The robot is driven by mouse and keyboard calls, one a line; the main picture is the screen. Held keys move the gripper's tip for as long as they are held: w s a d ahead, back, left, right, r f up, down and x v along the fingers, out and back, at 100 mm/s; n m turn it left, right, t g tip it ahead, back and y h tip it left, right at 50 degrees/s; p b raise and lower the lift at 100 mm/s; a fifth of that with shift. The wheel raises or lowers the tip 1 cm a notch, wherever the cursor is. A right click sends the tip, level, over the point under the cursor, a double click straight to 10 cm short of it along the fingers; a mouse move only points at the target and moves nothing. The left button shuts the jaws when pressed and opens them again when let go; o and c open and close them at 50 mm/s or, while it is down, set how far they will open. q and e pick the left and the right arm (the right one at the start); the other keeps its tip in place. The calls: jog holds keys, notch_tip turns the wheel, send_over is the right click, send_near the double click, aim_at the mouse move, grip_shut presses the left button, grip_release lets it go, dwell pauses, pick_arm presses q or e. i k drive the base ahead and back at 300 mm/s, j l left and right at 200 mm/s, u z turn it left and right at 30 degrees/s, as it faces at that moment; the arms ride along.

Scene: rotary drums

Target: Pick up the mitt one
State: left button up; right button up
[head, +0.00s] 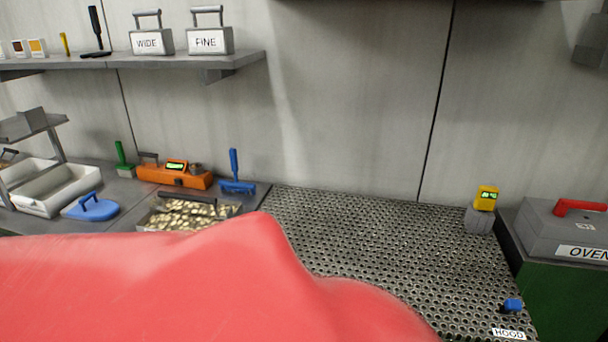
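A large smooth red shape (190,285) fills the lower left and bottom middle of the head view, very close to the camera. It has a rounded peak and a lower bulge to its right, somewhat like a mitt, but I cannot tell for sure what it is. Whether anything holds it is not visible. Neither of my grippers shows. No other mitt can be made out; the red shape hides much of the near work surface.
A perforated metal top (370,245) is mostly clear, with a yellow display device (486,198) at its back right. A tray of pale pieces (185,216), an orange device (175,176) and blue tools stand left. A grey OVEN box (560,229) is at right. A shelf (150,62) hangs above.

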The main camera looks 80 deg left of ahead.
aim_at(89, 209)
jog(key=u, duration=3.45)
